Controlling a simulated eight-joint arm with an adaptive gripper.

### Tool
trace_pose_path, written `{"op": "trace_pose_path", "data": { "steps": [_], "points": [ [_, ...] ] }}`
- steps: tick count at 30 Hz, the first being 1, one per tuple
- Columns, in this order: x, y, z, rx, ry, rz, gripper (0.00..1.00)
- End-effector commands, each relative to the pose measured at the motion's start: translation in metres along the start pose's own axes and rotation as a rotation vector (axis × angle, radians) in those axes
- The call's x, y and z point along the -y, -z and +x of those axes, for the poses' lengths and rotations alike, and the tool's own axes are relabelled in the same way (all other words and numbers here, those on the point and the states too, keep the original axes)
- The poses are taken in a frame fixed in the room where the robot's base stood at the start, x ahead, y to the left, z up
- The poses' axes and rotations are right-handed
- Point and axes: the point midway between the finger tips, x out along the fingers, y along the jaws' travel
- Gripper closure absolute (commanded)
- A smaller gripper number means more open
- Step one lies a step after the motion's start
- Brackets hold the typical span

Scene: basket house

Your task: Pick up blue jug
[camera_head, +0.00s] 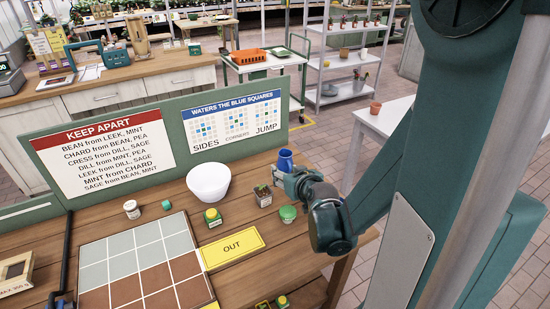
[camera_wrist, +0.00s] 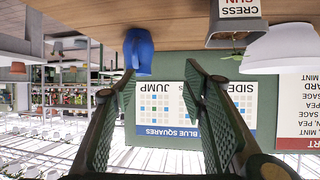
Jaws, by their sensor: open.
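The blue jug (camera_head: 285,160) stands on the wooden table near its back right corner, beside the green board. Its lower part is hidden behind my gripper in the head view. My gripper (camera_head: 284,180) is close to the jug on its near side. The wrist view is upside down; there the blue jug (camera_wrist: 138,52) is beyond the fingertips and a little left of the middle. My gripper (camera_wrist: 160,82) is open there, with nothing between its fingers.
A small potted plant (camera_head: 263,196) is left of my gripper, and a green cup (camera_head: 287,213) is just in front. A white bowl (camera_head: 208,184) stands farther left. The green board (camera_head: 238,122) edges the table's back. A yellow OUT card (camera_head: 232,249) lies flat in front.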

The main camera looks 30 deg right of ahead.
Motion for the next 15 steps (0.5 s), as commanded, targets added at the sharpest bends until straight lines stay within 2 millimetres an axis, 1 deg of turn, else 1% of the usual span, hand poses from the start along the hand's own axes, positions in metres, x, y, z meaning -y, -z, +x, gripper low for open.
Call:
{"op": "trace_pose_path", "data": {
  "steps": [1,6,12,15],
  "points": [
    [-0.007,-0.001,0.003,-0.011,-0.009,0.003,0.57],
    [-0.025,-0.005,0.01,-0.043,-0.034,0.008,0.57],
    [-0.038,-0.009,0.013,-0.066,-0.052,0.011,0.57],
    [-0.041,-0.01,0.013,-0.071,-0.057,0.011,0.57]
  ]
}}
